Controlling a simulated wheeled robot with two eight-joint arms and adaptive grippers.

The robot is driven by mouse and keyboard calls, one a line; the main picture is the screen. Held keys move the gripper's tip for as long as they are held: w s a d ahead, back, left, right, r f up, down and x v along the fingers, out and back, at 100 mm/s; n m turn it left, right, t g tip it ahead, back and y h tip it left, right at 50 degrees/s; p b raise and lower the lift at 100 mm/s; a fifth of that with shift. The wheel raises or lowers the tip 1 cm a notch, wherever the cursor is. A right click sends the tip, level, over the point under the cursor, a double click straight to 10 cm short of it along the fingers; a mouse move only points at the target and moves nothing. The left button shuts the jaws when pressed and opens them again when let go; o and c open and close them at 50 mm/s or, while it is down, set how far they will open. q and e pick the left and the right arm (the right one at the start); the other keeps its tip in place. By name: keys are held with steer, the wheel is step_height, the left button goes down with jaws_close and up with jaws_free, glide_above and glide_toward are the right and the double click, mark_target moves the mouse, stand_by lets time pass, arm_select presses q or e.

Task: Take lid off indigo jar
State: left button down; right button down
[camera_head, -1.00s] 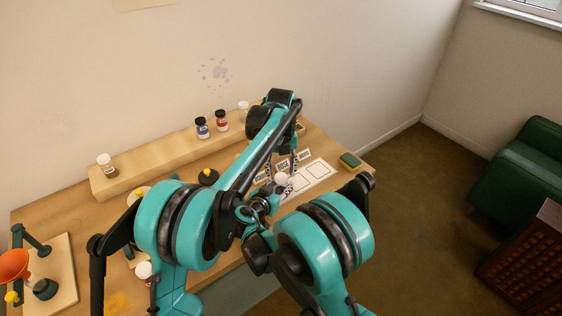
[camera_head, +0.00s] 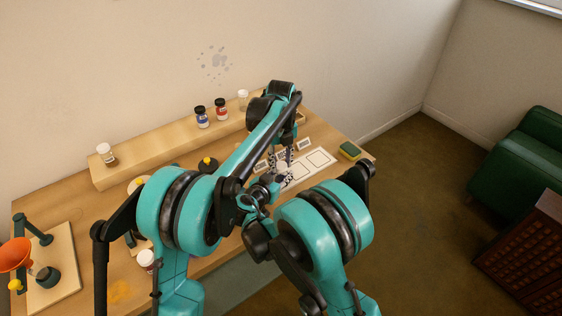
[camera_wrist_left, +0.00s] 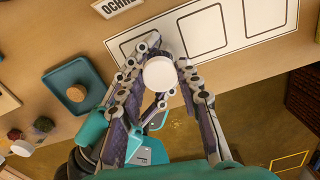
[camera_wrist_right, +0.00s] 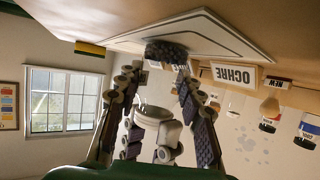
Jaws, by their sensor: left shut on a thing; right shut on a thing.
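The jar (camera_wrist_right: 165,52) is clear glass with dark, grainy pigment at its base; it shows upside down in the right wrist view. Its round white lid (camera_wrist_left: 159,73) faces my left wrist camera, and the lid also shows small in the head view (camera_head: 283,168). My left gripper (camera_wrist_left: 164,58) comes from above and is shut on the lid. My right gripper (camera_wrist_right: 157,76) comes from the side, with its fingers shut around the jar. The lid appears to sit on the jar. I cannot tell whether the jar touches the table.
A white card with outlined squares (camera_wrist_left: 257,18) and an OCHRE sign (camera_wrist_right: 236,76) lie close by. A sponge (camera_head: 350,151) is at the table's right end. Several jars stand on the wooden shelf (camera_head: 165,154) behind. A blue-green tray (camera_wrist_left: 62,76) holds a cork-topped item.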

arm_select(q)
steer(key=n, duration=3.5)
steer(key=shift+r, duration=0.1)
steer(key=n, duration=0.4)
steer(key=shift+n, duration=0.3)
steer(key=n, duration=1.1)
steer(key=shift+n, duration=0.4)
